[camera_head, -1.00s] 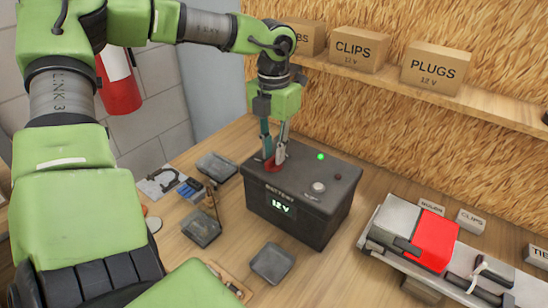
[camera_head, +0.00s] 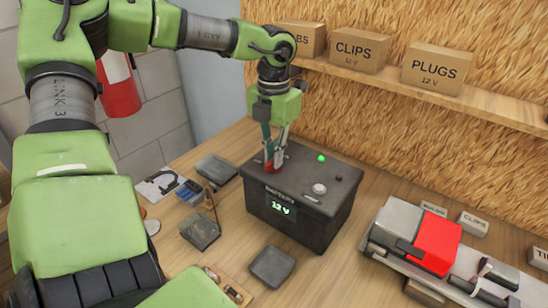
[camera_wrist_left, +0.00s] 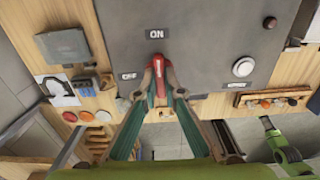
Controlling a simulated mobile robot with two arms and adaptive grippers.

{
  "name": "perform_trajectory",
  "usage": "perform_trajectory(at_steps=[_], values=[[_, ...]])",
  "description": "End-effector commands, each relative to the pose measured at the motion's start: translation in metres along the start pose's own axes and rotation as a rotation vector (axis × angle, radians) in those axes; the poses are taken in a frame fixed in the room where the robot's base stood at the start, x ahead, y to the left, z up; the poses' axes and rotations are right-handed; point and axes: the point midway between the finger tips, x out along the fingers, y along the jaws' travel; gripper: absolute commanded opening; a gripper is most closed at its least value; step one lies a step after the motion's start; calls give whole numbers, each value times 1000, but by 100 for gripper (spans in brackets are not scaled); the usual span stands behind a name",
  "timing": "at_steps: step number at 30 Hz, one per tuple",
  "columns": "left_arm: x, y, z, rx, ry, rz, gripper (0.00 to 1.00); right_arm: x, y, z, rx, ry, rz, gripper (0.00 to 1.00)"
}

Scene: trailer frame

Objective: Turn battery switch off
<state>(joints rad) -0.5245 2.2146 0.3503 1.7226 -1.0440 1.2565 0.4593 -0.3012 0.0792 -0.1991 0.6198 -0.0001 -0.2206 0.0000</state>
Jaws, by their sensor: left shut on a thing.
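The black battery box (camera_head: 300,225) stands on the workbench with a lit "12 V" display and a lit green light (camera_head: 321,158) on top. My left gripper (camera_head: 274,163) reaches down onto the left part of its lid. In the left wrist view, its fingers (camera_wrist_left: 160,95) are shut on the red switch lever (camera_wrist_left: 159,72). The lever points toward the "ON" label (camera_wrist_left: 156,34). The "OFF" label (camera_wrist_left: 128,76) lies to its left. The fingers hide the lever's lower end. My right gripper is not in view.
A round white button (camera_head: 319,188) and a small dark red light (camera_head: 339,179) are on the lid's right side. Small dark trays (camera_head: 271,266) lie left and in front of the battery. A red-and-grey device (camera_head: 437,242) lies at right. A shelf (camera_head: 470,98) with boxes runs behind.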

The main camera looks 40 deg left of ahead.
Motion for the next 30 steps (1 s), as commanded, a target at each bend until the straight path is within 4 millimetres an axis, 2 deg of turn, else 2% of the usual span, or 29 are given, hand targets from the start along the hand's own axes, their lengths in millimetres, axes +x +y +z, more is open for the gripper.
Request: perform_trajectory(at_steps=[5, 24, 30], values=[[2, 0, 0, -45, 0, 2, 0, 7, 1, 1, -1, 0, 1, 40], [3, 0, 0, -395, 1, 1, 0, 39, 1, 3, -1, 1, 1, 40], [1, 0, 0, -455, 2, 1, 0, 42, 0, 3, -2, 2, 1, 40]])
